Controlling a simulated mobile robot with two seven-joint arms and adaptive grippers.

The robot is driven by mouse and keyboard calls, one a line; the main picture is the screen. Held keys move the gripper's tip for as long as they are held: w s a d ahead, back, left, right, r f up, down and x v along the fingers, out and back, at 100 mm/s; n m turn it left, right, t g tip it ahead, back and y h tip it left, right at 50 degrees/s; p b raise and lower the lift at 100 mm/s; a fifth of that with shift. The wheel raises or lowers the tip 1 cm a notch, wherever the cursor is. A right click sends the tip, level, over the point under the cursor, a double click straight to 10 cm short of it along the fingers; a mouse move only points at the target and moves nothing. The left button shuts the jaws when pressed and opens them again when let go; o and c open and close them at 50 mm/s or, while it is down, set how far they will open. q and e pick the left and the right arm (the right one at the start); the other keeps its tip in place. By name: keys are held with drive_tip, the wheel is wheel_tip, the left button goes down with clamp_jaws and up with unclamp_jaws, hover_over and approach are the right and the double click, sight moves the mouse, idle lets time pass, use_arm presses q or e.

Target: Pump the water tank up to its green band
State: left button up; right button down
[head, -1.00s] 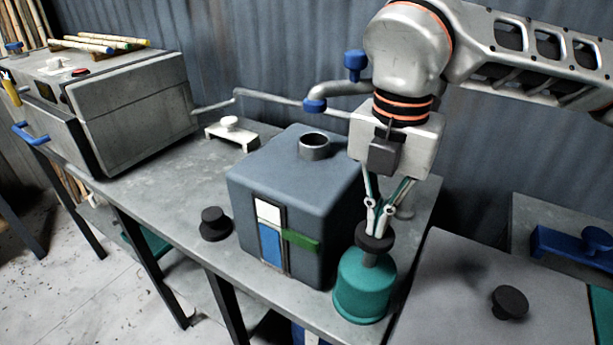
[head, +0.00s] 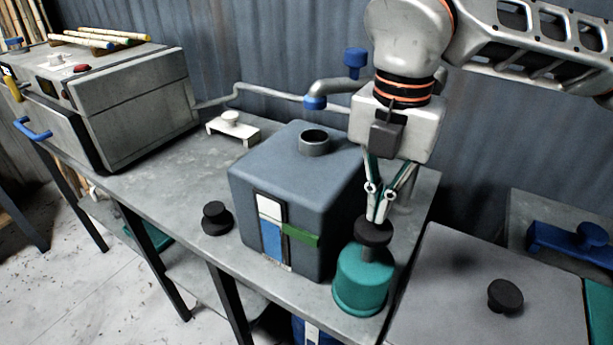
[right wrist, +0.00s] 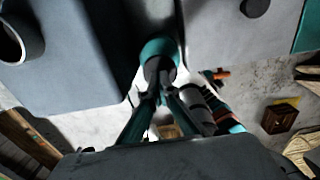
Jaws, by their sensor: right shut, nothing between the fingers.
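The water tank (head: 270,165) is a blue-grey box with a round neck on top. Its front gauge shows white (head: 269,207) above a blue column (head: 272,242). The green band (head: 301,235) sticks out at the gauge's right; the blue top looks near its height, but I cannot tell exactly. The teal pump (head: 361,282) with its black knob (head: 373,232) stands at the tank's right. My right gripper (head: 377,219) is shut and empty, fingertips down at the knob; contact is unclear. The right wrist view shows the fingertips (right wrist: 158,94) over the knob. My left gripper is out of view.
A blue-handled tap (head: 355,62) and pipe run behind the tank. A black knob (head: 217,218) and a white bracket (head: 233,128) are on the bench left of it. A grey box (head: 135,100) stands farther left. Another bench with a black knob (head: 505,296) is at right.

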drive_tip(key=shift+r+p, duration=1)
drive_tip(key=shift+r, duration=0.85)
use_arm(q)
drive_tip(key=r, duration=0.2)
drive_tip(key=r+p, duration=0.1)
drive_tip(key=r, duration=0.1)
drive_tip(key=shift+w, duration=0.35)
use_arm(e)
wheel_tip(320, 180, up, 2)
drive_tip(key=shift+r, duration=0.1)
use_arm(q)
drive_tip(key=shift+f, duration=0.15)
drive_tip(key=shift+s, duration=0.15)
